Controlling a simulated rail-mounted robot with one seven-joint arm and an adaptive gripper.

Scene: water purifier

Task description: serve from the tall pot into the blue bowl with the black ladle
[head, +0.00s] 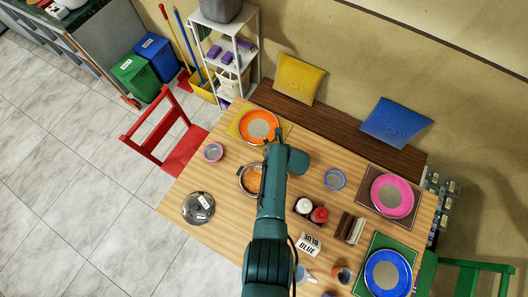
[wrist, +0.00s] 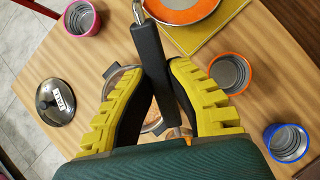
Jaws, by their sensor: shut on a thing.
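My gripper (wrist: 158,72) is shut on the black handle of the ladle (wrist: 150,50), which runs between the yellow finger pads. A bit of its metal shows at the top edge of the wrist view; the ladle's scoop is not visible. The open pot (head: 250,180), with orange-brown food inside, stands below and is partly hidden by my arm; in the wrist view its rim (wrist: 110,72) shows behind the fingers. The blue bowl (head: 335,179) stands on the table right of my arm and looks empty; it also shows in the wrist view (wrist: 289,142).
A lid (head: 198,208) labelled TALL lies at the table's left. A pink bowl (head: 213,152), an orange plate (head: 258,126) and an orange bowl (wrist: 231,72) stand around the pot.

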